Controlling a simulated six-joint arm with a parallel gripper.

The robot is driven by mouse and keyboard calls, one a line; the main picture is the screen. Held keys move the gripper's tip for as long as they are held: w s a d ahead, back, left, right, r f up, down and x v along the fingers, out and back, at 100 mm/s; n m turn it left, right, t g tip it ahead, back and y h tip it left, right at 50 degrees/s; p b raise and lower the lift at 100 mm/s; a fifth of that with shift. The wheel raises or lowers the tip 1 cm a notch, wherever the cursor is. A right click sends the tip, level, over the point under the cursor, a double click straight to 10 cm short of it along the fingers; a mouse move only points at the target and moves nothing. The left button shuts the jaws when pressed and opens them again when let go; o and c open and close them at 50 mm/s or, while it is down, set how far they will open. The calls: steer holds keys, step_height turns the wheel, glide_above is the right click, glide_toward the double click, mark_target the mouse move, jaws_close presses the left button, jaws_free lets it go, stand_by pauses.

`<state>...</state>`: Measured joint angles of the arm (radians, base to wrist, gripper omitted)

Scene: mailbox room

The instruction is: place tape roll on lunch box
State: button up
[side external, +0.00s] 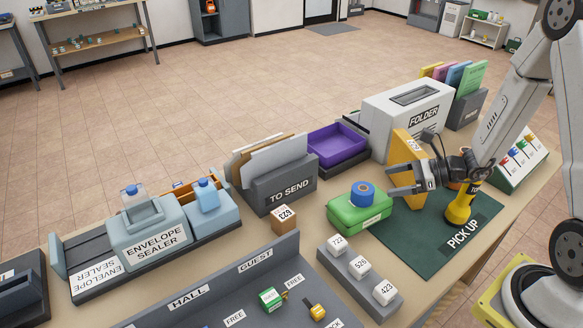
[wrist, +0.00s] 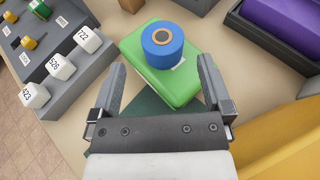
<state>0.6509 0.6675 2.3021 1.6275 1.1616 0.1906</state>
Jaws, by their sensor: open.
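The blue tape roll (side external: 362,193) lies flat on top of the green lunch box (side external: 358,213), near the middle of its lid. In the wrist view the tape roll (wrist: 162,45) shows its brown core, and the lunch box (wrist: 182,84) extends out around it. My gripper (side external: 389,178) is open and empty, to the right of the tape roll and a little above it. In the wrist view my gripper's fingers (wrist: 163,82) are spread apart, with the lunch box's near end between their tips. The tape roll is beyond the fingertips and apart from them.
A dark green mat (side external: 422,232) marked PICK UP holds a yellow-and-black torch-like object (side external: 461,206). A yellow folder (side external: 404,150) stands behind my gripper. A grey block with numbered white cubes (side external: 358,268) is in front of the lunch box. A purple tray (side external: 337,142) is behind it.

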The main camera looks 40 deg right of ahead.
steer(key=shift+a, duration=0.1)
stand_by(0.5)
steer(key=s+a+n+g+h, duration=0.4)
steer(key=s+a+n+g, duration=0.45)
steer(key=n, duration=0.75)
steer(key=r+n+h, duration=0.1)
steer(key=n, duration=0.2)
steer(key=d+r+n+t+h, duration=0.1)
steer(key=r+n+h, duration=0.1)
steer(key=n, duration=0.2)
steer(key=w+r+n+h, duration=0.1)
steer(key=n+h, duration=0.1)
steer(key=n, duration=0.2)
steer(key=shift+d+r+t, duration=0.2)
steer(key=shift+d+t, duration=0.15)
steer(key=shift+d, duration=0.05)
